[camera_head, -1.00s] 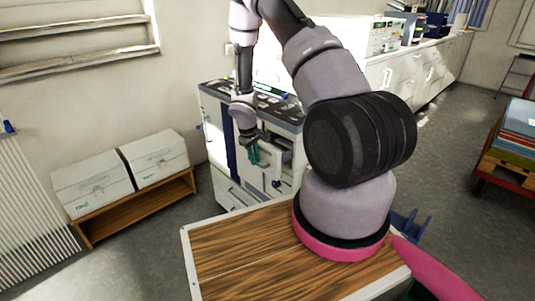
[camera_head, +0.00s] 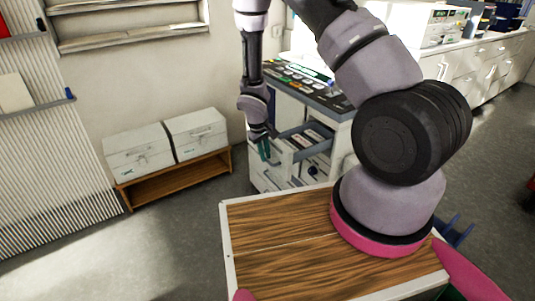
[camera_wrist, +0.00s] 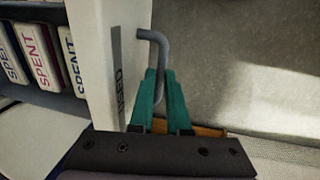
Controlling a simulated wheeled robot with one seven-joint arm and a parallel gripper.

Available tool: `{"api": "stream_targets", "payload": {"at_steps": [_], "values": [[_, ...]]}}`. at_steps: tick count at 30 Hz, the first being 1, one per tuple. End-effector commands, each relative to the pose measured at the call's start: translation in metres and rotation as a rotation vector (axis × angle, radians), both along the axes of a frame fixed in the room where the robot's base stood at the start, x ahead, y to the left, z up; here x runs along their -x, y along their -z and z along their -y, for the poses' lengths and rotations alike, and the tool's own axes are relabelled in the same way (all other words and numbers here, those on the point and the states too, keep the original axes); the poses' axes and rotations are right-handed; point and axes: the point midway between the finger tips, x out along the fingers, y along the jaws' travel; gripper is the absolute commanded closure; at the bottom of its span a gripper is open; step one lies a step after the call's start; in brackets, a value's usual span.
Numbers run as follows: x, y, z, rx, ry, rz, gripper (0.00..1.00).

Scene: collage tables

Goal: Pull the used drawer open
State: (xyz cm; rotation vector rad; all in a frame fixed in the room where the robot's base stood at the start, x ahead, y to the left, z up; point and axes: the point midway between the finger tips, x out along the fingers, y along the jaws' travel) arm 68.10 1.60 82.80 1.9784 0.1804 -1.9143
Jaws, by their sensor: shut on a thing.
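The used drawer (camera_head: 283,153) stands out from the white cabinet, open, with its inside showing in the head view. In the wrist view its white front (camera_wrist: 100,30) carries partly hidden dark lettering. A grey bar handle (camera_wrist: 151,37) projects from that front. My gripper (camera_wrist: 160,78) has teal fingers shut on the handle, one on each side of the bar. In the head view my gripper (camera_head: 264,150) is at the drawer front's outer side, and the handle is too small to make out there. Several boxes marked SPENT (camera_wrist: 38,55) lie inside the drawer.
The cabinet (camera_head: 340,108) has a dark top with small items and other drawers below. A wood-topped surface (camera_head: 275,235) lies in the foreground. Two white boxes (camera_head: 140,150) sit on a low wooden shelf (camera_head: 175,180) at left. Grey floor between is clear.

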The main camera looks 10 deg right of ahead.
Motion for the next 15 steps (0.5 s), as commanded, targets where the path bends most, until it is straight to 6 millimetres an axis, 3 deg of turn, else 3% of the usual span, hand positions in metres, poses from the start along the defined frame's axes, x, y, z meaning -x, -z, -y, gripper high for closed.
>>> {"api": "stream_targets", "payload": {"at_steps": [5,6,7,15], "values": [[-0.0009,-0.0007,-0.0001,-0.001,0.001,0.002,1.00],[-0.0010,-0.0007,-0.0001,-0.001,0.001,0.002,0.78],[-0.0009,-0.0007,-0.0001,-0.001,0.001,0.002,0.73],[-0.0005,-0.0005,0.0002,0.000,0.000,0.001,0.73]]}}
